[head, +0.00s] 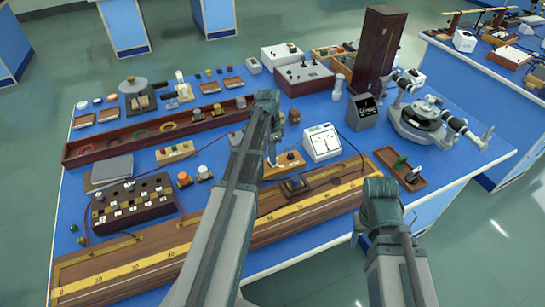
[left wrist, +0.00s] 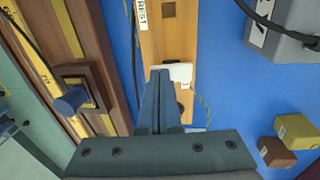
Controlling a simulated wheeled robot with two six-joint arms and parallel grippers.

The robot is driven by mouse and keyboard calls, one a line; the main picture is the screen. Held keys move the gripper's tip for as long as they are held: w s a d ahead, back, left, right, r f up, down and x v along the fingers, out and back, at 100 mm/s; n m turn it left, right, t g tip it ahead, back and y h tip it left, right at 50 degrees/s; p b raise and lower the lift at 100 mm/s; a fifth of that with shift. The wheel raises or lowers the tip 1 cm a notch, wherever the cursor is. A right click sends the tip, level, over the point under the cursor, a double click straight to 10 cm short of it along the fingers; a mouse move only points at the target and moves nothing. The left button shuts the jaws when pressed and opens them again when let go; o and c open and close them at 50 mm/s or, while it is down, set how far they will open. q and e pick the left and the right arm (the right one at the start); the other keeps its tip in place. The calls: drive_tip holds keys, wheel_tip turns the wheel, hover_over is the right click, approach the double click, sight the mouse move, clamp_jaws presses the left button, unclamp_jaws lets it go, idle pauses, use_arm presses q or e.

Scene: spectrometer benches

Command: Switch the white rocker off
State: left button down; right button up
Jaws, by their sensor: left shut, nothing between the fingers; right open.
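The white rocker (left wrist: 178,72) shows in the left wrist view on a narrow wooden board (left wrist: 168,38), just past my fingertips. My left gripper (left wrist: 163,72) is shut and empty, its tips at the rocker's near left edge. I cannot tell whether they touch it. In the head view my left gripper (head: 272,158) points down over the wooden board (head: 292,163), and the rocker is mostly hidden there. My right gripper (head: 384,226) is open at the lower right, away from the board, and partly hidden by its own arm.
A long wooden scale board (head: 215,232) with a sliding block (head: 295,186) lies in front. A white meter (head: 322,143) stands right of the rocker board, with a small wooden tray (head: 400,168) beyond it. Thin cables run nearby.

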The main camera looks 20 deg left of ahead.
use_arm(q)
drive_tip(key=shift+s+d+f, duration=0.2)
drive_tip(key=shift+s+f, duration=0.05)
drive_tip(key=shift+f, duration=0.1)
drive_tip(key=shift+w+a+r, duration=0.1)
drive_tip(key=shift+w+r, duration=0.05)
drive_tip(key=shift+r, duration=0.1)
drive_tip(key=shift+w+a, duration=0.1)
drive_tip(key=shift+w+a+r, duration=0.15)
drive_tip(key=shift+w+a, duration=0.35)
drive_tip(key=shift+a, duration=0.05)
